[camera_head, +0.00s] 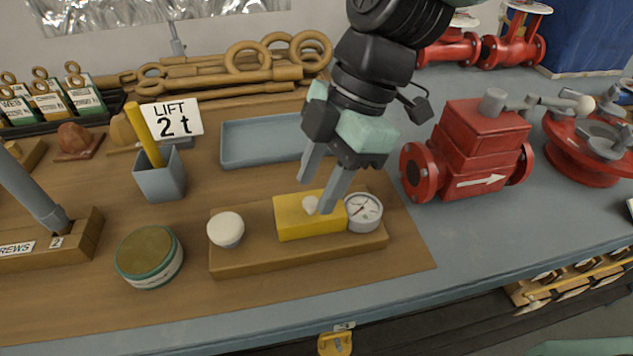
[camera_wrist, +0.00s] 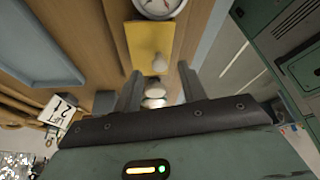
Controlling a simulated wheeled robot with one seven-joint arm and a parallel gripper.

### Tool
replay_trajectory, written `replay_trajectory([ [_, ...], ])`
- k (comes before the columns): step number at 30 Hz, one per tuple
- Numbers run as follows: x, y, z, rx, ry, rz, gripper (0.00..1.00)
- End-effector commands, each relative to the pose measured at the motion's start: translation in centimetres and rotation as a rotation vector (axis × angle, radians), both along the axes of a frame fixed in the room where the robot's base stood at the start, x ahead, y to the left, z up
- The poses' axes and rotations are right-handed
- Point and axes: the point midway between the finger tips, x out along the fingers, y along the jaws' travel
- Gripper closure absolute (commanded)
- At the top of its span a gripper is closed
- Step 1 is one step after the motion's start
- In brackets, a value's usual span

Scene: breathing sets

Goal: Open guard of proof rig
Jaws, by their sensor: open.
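The proof rig is a wooden block (camera_head: 290,259) on the bench, bearing a yellow guard (camera_head: 287,222), a round white gauge (camera_head: 363,211) at its right end and a white domed knob (camera_head: 226,229) at its left end. A small pale knob (camera_head: 310,204) sits on the guard, partly behind a finger. The guard lies flat between the gauge and the domed knob. My gripper (camera_head: 316,196) is open above the guard. In the wrist view the small knob (camera_wrist: 160,63) appears between the fingertips of my gripper (camera_wrist: 159,69), with no clear contact visible.
A red valve body (camera_head: 475,150) stands to the right. A grey tray (camera_head: 260,142) lies behind the rig. A grey cup (camera_head: 161,181) with a yellow stick and a round tin (camera_head: 149,255) stand to the left. The board in front of the rig is clear.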

Motion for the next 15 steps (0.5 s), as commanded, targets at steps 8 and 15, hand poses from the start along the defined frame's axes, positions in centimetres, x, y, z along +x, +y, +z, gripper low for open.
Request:
replay_trajectory([
  [8,-0.27,0.5,-1.35,0.0,-0.001,0.0,0.59],
  [15,-0.28,0.49,-1.35,0.0,-0.001,0.0,0.67],
])
